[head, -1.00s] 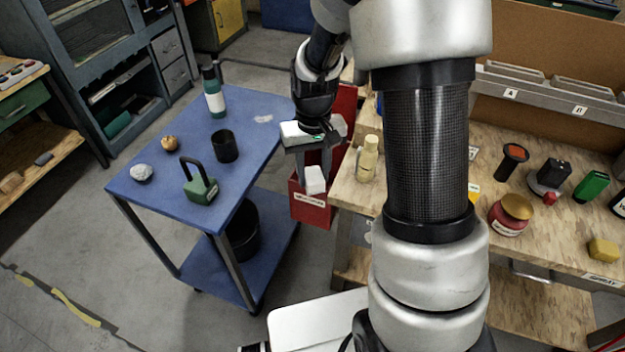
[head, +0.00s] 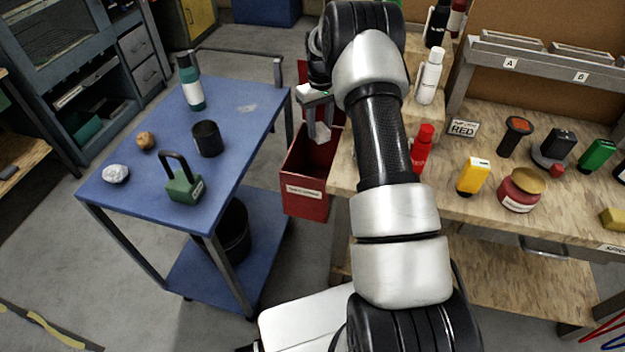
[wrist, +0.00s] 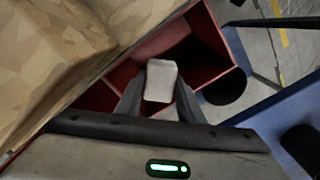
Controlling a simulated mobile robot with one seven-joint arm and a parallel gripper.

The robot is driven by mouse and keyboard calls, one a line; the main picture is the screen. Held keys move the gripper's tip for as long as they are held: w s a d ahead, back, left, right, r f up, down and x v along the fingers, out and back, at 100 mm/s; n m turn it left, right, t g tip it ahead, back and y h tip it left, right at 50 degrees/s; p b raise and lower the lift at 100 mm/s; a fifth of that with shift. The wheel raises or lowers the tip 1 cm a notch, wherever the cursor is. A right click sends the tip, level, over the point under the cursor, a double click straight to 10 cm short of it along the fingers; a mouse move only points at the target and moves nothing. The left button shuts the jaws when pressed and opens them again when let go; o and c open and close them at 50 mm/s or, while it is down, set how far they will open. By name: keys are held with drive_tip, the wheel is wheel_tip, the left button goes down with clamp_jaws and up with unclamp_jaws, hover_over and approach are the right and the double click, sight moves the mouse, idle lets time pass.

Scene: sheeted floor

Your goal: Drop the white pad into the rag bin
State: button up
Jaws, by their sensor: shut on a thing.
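My gripper (head: 318,122) is shut on the white pad (head: 320,132), which hangs from the fingertips. In the wrist view the white pad (wrist: 161,80) sits between the two dark fingers. The rag bin (head: 307,190) is a red open-topped box with a white label, between the blue cart and the wooden bench. The pad is over the bin's opening in both views. The bin's red wall (wrist: 213,82) and dark inside show around the pad in the wrist view. The bin's back part is partly hidden by my gripper.
The blue cart (head: 235,115) stands left of the bin, with a bottle (head: 191,83), a black cup (head: 207,139) and a green block with a handle (head: 185,186). The wooden bench (head: 480,215) is close on the right, with a red bottle (head: 421,148) near its edge.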

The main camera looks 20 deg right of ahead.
drive_tip(key=shift+f+b, duration=1.1)
drive_tip(key=shift+f, duration=1.3)
drive_tip(key=o, duration=1.2)
drive_tip(key=shift+r, duration=0.15)
wheel_tip(320, 180, up, 17)
drive_tip(key=p, duration=0.2)
drive_tip(key=shift+r, duration=0.1)
